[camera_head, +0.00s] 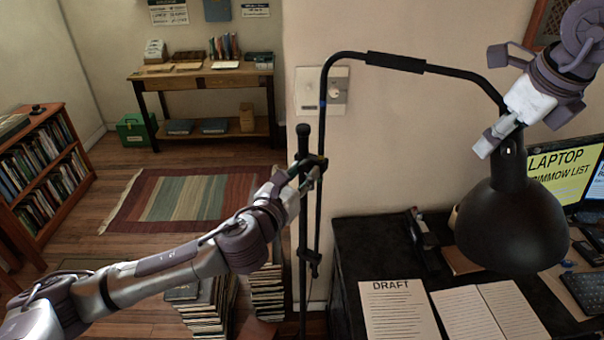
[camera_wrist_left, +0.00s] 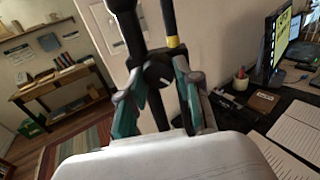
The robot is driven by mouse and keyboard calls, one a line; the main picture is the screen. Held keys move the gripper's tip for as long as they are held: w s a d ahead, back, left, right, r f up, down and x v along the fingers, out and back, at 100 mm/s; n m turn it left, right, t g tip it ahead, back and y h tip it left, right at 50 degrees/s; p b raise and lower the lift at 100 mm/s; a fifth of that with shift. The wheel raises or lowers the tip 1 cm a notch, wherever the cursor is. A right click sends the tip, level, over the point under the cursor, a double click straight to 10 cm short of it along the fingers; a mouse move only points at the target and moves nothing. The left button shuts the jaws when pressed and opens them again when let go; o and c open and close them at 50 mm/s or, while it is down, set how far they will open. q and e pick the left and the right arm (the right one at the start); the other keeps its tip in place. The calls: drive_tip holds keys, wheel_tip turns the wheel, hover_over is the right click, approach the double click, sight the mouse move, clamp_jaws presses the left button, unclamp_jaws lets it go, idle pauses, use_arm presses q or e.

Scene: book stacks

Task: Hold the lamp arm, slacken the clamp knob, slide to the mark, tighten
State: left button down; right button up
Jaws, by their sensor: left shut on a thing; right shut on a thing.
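The black lamp has a bent arm (camera_head: 450,72) ending in a dome shade (camera_head: 510,228) over the desk. My right gripper (camera_head: 503,130) is shut on the lamp arm just above the shade. The arm's straight rod (camera_head: 320,130) runs down beside an upright post (camera_head: 303,235), joined by a clamp (camera_head: 317,161). My left gripper (camera_head: 308,172) is shut at the clamp; its fingers also show in the left wrist view (camera_wrist_left: 160,90), closed around the dark clamp knob (camera_wrist_left: 157,72), which they partly hide.
A black desk (camera_head: 370,235) below the shade carries a draft sheet (camera_head: 399,312), an open notebook (camera_head: 490,312) and a monitor (camera_head: 565,175). Book stacks (camera_head: 205,305) stand on the floor near the post. A wall switch plate (camera_head: 336,78) is behind the rod.

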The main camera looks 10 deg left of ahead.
use_arm(q)
drive_tip(key=n, duration=0.6)
drive_tip(key=shift+a, duration=0.1)
drive_tip(key=n, duration=0.6)
drive_tip(key=shift+r+n+g+h, duration=0.1)
drive_tip(key=shift+n+g+h, duration=0.2)
drive_tip(key=n, duration=0.6)
drive_tip(key=shift+a, duration=0.1)
drive_tip(key=n, duration=0.4)
drive_tip(key=shift+w+a+n, duration=0.1)
drive_tip(key=shift+n, duration=0.3)
drive_tip(key=c, duration=0.9)
unclamp_jaws()
drive_tip(key=shift+a+h, duration=0.1)
drive_tip(key=shift+h, duration=0.2)
drive_tip(key=shift+o, duration=0.6)
drive_tip(key=shift+d+r, duration=0.1)
drive_tip(key=shift+d, duration=0.1)
